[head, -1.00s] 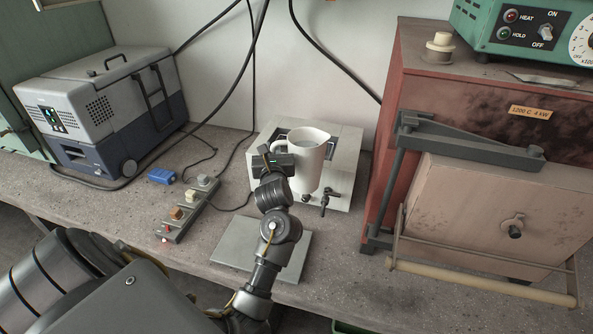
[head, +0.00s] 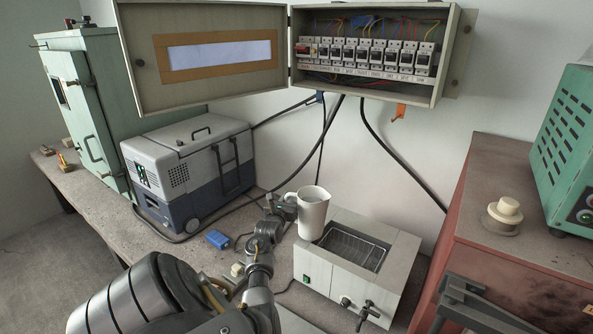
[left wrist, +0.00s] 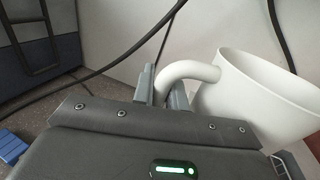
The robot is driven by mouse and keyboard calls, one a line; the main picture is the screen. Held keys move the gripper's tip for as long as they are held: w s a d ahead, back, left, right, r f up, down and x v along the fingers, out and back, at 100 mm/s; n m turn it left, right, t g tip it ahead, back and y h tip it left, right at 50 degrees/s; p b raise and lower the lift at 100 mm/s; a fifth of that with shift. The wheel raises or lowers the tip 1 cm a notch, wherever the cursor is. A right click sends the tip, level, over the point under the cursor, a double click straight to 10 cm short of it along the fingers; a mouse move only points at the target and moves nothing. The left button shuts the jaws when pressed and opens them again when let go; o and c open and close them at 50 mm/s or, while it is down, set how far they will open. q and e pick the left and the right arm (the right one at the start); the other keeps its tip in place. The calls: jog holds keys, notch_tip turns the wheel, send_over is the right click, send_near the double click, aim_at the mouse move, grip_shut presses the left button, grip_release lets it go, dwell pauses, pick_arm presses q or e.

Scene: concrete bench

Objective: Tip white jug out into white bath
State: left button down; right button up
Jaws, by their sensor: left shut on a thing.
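The white jug (head: 313,212) is upright, held by its handle at the left rim of the white bath. My left gripper (head: 289,204) is shut on the jug's handle, which also shows between the fingers in the left wrist view (left wrist: 163,88). The jug's body (left wrist: 262,95) is on the right of that view. The white bath (head: 335,278) is a box with an open basin (head: 352,246) and a wire basket inside. The jug hides the basin's left end. What the jug holds cannot be seen clearly. My right gripper is not in view.
A grey and blue cool box (head: 190,170) stands left of the bath, with a blue block (head: 218,239) in front of it. A red furnace (head: 500,240) stands at the right. An open fuse box (head: 370,52) hangs above; black cables run down the wall.

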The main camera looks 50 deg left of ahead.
pick_arm(q)
jog(key=shift+w+r, duration=0.1)
jog(key=shift+r, duration=0.2)
jog(key=shift+w+d+r+m, duration=0.1)
jog(key=shift+d+r+m, duration=0.1)
jog(key=shift+r+m, duration=0.25)
jog(key=w+d+r+m, duration=0.2)
jog(key=r+m, duration=0.1)
jog(key=shift+d+r, duration=0.1)
jog(key=shift+d, duration=0.2)
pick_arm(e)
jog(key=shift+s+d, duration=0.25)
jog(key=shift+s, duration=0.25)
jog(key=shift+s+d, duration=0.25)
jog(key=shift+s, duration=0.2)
